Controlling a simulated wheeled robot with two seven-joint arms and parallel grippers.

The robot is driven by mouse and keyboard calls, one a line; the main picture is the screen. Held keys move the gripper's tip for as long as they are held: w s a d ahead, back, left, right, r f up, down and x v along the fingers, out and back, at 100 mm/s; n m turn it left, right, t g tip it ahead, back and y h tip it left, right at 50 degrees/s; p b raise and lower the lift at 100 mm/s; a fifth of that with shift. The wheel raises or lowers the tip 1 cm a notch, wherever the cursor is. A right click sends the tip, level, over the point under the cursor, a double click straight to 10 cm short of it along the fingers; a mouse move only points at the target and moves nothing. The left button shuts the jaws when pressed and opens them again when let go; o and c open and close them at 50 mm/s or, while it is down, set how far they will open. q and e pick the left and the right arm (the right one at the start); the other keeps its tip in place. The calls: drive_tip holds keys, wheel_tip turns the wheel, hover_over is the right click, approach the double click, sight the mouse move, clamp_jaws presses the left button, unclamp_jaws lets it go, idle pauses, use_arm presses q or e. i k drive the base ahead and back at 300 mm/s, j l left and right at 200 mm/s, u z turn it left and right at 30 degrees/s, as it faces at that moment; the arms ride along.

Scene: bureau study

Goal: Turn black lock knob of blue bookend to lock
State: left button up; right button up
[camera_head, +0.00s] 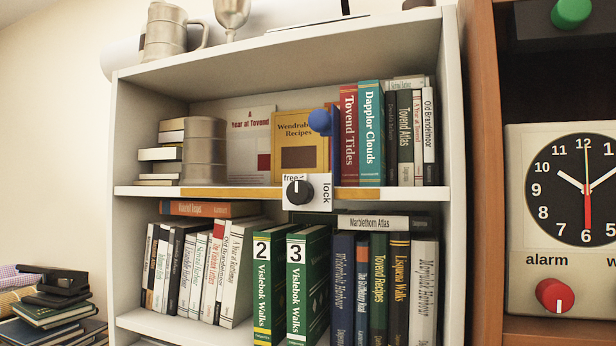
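The black lock knob (299,192) sits on a white plate (321,204) at the front edge of the upper shelf. The plate reads "free" at the top left and "lock" running down its right side. The white mark on the knob points up and to the left, towards "free". The blue bookend shows as a round blue ball (319,121) above the plate, beside the red book "Tovend Tides" (348,135). Most of the bookend's body is hidden. Neither of my grippers is in view.
The white bookcase (126,190) holds books on two shelves. A metal canister (204,150) stands left on the upper shelf. Green books (268,285) stand below the knob. At right is a clock panel (571,200) with a red knob (554,295).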

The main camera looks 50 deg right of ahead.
sight(298, 192)
drive_tip(key=i+j+z, duration=0.15)
drive_tip(key=z, duration=0.35)
drive_tip(key=i+j+z, duration=0.1)
drive_tip(key=z, duration=0.4)
drive_tip(key=j+z, duration=0.25)
drive_tip(key=z, duration=0.25)
drive_tip(key=i+j+z, duration=0.1)
drive_tip(key=j+z, duration=0.2)
drive_tip(key=z, duration=0.15)
